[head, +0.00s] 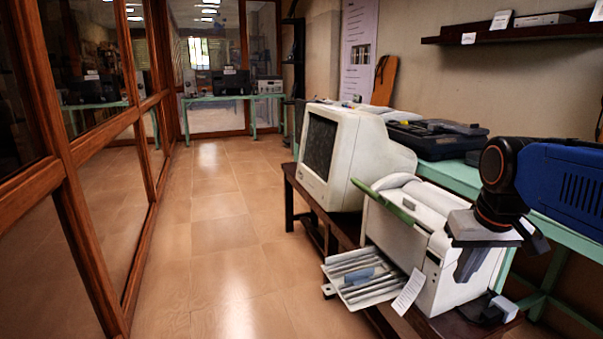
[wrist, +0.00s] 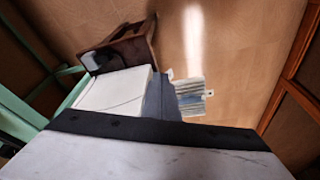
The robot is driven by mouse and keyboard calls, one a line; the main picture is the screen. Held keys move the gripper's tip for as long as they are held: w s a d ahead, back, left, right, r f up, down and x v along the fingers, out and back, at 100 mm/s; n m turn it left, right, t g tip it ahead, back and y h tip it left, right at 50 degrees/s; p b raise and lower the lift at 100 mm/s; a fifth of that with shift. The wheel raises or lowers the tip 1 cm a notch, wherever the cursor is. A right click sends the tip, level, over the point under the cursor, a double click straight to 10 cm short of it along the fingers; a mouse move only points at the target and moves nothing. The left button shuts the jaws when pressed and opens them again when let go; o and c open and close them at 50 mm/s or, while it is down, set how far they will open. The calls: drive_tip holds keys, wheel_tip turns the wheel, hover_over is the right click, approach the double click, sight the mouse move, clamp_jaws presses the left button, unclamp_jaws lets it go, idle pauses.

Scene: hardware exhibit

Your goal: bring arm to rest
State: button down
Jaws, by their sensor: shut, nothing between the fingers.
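My gripper (head: 468,266) hangs at the right in the head view, pointing down in front of the white printer (head: 400,257). Its fingers are shut with nothing between them. My arm comes in from the right edge.
The printer's open paper tray (head: 372,275) juts toward the aisle, with a tag hanging by it. A bulky old monitor (head: 335,155) stands behind on the dark bench. A green table (head: 455,178) runs along the wall. The tiled floor (head: 215,230) at left is clear, bounded by glass partitions.

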drive_tip(key=s+a+f+t, duration=0.1)
drive_tip(key=s+a+f, duration=0.2)
drive_tip(key=s+f, duration=0.6)
drive_tip(key=shift+s+a+f+n+t, duration=0.15)
drive_tip(key=shift+s+f+n+t, duration=0.2)
drive_tip(key=shift+s, duration=0.25)
drive_tip(key=shift+r, duration=0.1)
drive_tip(key=w+d+r+m+g, duration=0.1)
drive_tip(key=w+d+r+m, duration=0.25)
drive_tip(key=w+r, duration=0.45)
drive_tip(key=w+d+r+m+g, duration=0.1)
drive_tip(key=w+d+r+m, duration=0.25)
drive_tip(key=w+r, duration=0.45)
drive_tip(key=w+d+r+m+g, duration=0.1)
drive_tip(key=w+d+r+m, duration=0.2)
drive_tip(key=w, duration=0.4)
drive_tip(key=w+d+r+m+g, duration=0.1)
drive_tip(key=w+d+r+m, duration=0.3)
drive_tip(key=w+d, duration=0.4)
drive_tip(key=shift+w+r+g, duration=0.15)
drive_tip(key=shift+r+g, duration=0.2)
drive_tip(key=shift+r, duration=0.5)
wheel_tip(320, 180, down, 14)
drive_tip(key=shift+f, duration=0.1)
